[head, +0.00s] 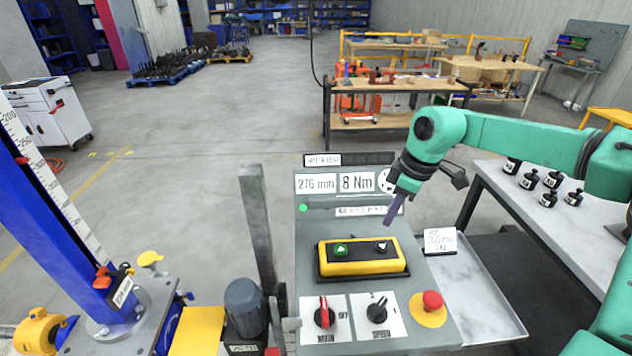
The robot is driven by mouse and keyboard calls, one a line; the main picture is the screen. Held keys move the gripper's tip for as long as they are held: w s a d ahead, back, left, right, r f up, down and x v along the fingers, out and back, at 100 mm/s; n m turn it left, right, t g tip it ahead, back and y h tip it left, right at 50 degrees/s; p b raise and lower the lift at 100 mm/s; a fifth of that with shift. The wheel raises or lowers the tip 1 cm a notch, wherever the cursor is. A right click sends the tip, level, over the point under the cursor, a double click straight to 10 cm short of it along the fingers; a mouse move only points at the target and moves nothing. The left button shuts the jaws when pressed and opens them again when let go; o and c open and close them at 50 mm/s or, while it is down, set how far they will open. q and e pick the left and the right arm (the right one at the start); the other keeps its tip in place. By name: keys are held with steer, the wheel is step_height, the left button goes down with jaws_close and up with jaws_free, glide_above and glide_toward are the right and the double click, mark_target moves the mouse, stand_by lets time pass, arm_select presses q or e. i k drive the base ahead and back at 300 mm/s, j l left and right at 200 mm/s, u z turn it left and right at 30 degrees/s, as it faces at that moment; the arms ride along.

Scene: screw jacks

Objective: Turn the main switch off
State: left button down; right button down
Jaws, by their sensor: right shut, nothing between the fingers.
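A grey control console (310,225) stands in front of me. Low on its face is a rotary switch with a red handle (324,314), on a white label plate too small to read; it looks like the main switch. Its handle points roughly up. Beside it on the right is a black selector knob (377,308). My right gripper (391,218) comes in from the right, fingers together and pointing down, with nothing held. It is over the console's upper right part, above and well apart from the red switch. My left gripper is not in view.
A yellow button box (362,267) and a red emergency button (432,300) sit on the console. Left of it are a grey post (260,230) and a blue jack column (50,200). A tray (478,300) and a table with black weights (548,200) are at right.

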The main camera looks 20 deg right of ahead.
mark_target(324, 316)
steer(key=k+l, duration=0.65)
steer(key=k, duration=0.25)
